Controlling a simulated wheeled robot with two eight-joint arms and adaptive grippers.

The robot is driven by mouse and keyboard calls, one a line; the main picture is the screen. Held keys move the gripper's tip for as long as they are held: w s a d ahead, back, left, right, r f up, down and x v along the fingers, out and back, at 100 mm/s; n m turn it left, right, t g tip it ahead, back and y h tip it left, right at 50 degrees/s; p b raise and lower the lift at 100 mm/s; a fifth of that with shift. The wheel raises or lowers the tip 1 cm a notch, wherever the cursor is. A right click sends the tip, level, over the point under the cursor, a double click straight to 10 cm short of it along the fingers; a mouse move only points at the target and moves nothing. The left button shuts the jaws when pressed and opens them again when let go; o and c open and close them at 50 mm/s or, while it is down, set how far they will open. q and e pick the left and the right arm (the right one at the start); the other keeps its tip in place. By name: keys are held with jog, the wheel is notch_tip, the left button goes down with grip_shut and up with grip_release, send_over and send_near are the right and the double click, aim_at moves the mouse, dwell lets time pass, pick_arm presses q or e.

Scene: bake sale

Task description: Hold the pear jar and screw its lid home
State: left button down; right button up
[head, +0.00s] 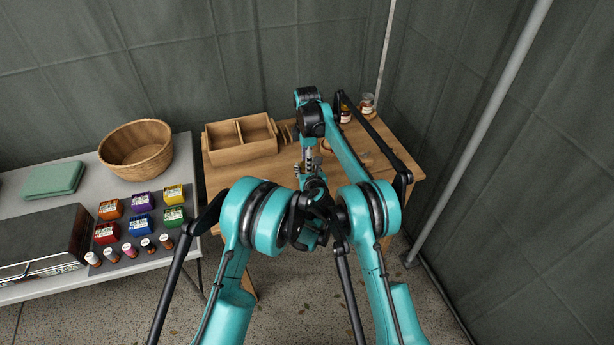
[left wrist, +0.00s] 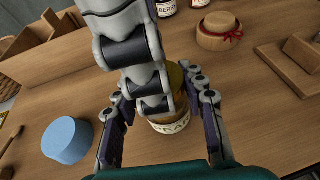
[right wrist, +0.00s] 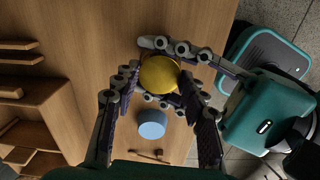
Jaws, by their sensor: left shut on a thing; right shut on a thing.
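The pear jar (left wrist: 170,127) stands upright on the wooden table, its pale label showing in the left wrist view. My left gripper (left wrist: 163,108) is shut on its body, one finger on each side. The round golden lid (right wrist: 159,73) shows from above in the right wrist view, in line with the jar. My right gripper (right wrist: 160,80) is shut on the lid from above. In the head view my right gripper (head: 311,156) points down over the table, and the arms hide the jar. The lid's seam is hidden, so I cannot tell how tightly it sits.
A blue round object (left wrist: 67,139) stands close beside the jar. A ribboned wooden container (left wrist: 218,32) and other jars (head: 367,103) are farther back. A divided wooden box (head: 240,140) is at the table's left. A wooden dipper (right wrist: 148,156) lies near the blue object.

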jog(key=m, duration=0.4)
jog(key=shift+m, duration=0.4)
jog(key=o, duration=1.3)
jog(key=shift+c, duration=0.2)
jog(key=shift+r, duration=2.25)
jog(key=shift+c, duration=0.4)
